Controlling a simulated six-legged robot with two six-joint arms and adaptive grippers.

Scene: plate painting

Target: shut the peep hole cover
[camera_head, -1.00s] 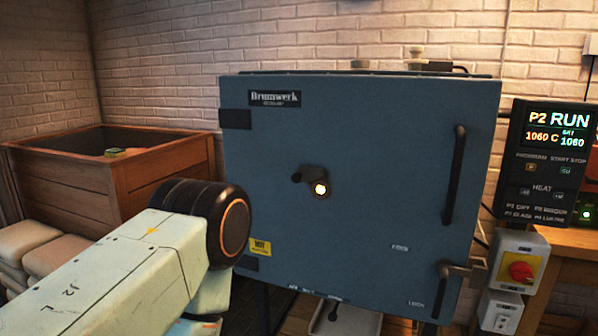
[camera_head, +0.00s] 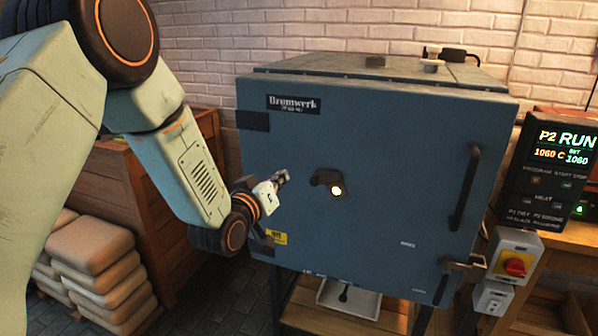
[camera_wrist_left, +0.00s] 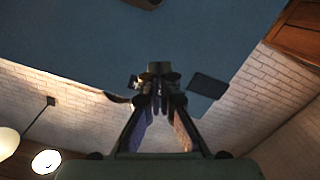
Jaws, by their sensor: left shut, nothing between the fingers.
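The peep hole (camera_head: 336,190) glows bright near the middle of the blue kiln door (camera_head: 390,130). Its dark cover (camera_head: 322,177) sits to the upper left of the glow and leaves the hole uncovered. My left gripper (camera_head: 282,177) is in front of the door, a short way left of the cover in the head view, with a gap in the picture between them. Its fingers are together and empty; they also show in the left wrist view (camera_wrist_left: 160,92). My right gripper is not in view.
A door handle (camera_head: 465,188) and a latch (camera_head: 455,265) are on the door's right side. A control panel (camera_head: 553,170) and a red-yellow switch (camera_head: 514,263) stand further right. A wooden crate (camera_head: 140,205) and stacked sacks (camera_head: 95,265) are at left.

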